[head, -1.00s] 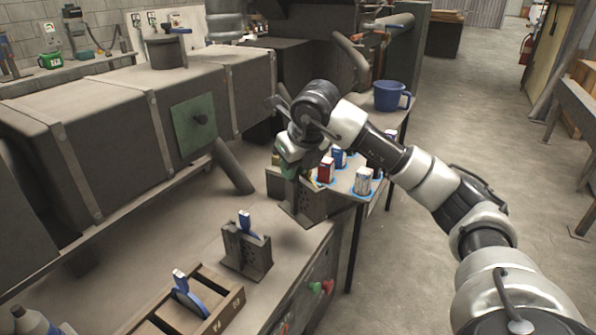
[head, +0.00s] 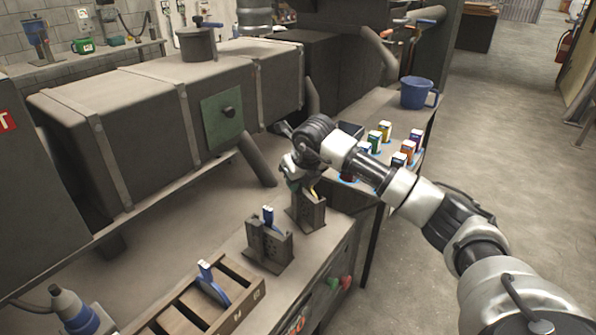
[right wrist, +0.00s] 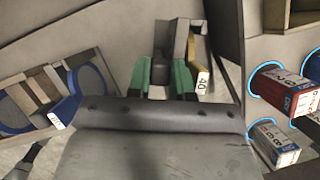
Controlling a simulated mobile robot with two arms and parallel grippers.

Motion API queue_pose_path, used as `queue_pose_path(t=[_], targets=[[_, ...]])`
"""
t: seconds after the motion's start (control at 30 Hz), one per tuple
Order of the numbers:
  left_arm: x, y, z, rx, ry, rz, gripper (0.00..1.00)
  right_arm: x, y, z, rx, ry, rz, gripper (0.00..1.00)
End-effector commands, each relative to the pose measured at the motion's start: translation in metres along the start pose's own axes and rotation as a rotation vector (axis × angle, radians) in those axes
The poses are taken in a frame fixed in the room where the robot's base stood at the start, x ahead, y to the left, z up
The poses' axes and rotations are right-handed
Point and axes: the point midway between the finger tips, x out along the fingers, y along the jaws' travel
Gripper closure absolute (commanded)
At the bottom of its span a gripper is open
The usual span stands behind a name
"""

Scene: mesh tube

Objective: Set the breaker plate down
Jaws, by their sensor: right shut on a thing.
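My right gripper (head: 292,184) is at a dark grey upright holder (head: 306,211) near the bench's right edge. In the right wrist view its green-padded fingers (right wrist: 161,80) are shut on a dark grey thing (right wrist: 160,70), mostly hidden between them. I cannot make out its full shape or whether it touches the bench. A yellow tab marked 40 (right wrist: 203,80) stands just right of the fingers. My left gripper is out of view.
A wooden divided box (head: 240,270) with a blue-rimmed piece (head: 208,280) lies at the front. A side table at the right holds several small coloured boxes (head: 385,130) and a blue mug (head: 417,92). Bare bench shows left of the holders.

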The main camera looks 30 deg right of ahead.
Motion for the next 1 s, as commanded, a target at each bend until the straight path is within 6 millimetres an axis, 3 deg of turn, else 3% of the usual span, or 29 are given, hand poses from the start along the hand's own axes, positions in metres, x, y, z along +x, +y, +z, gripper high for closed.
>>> queue_pose_path(t=[0.23,0.27,0.4,0.77,1.0], targets=[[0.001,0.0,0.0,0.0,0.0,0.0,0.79,-0.001,0.0,0.002,0.0,-0.007,0.0,1.0],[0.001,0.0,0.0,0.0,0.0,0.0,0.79,0.001,0.0,0.0,0.0,0.0,0.0,0.76],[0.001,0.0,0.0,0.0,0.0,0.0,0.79,0.001,0.0,0.0,0.0,0.0,0.0,0.54],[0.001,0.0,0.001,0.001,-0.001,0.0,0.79,-0.004,0.0,0.001,0.001,-0.002,0.0,0.53],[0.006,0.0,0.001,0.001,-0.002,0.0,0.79,-0.046,0.0,0.001,-0.001,-0.006,0.0,0.53]])
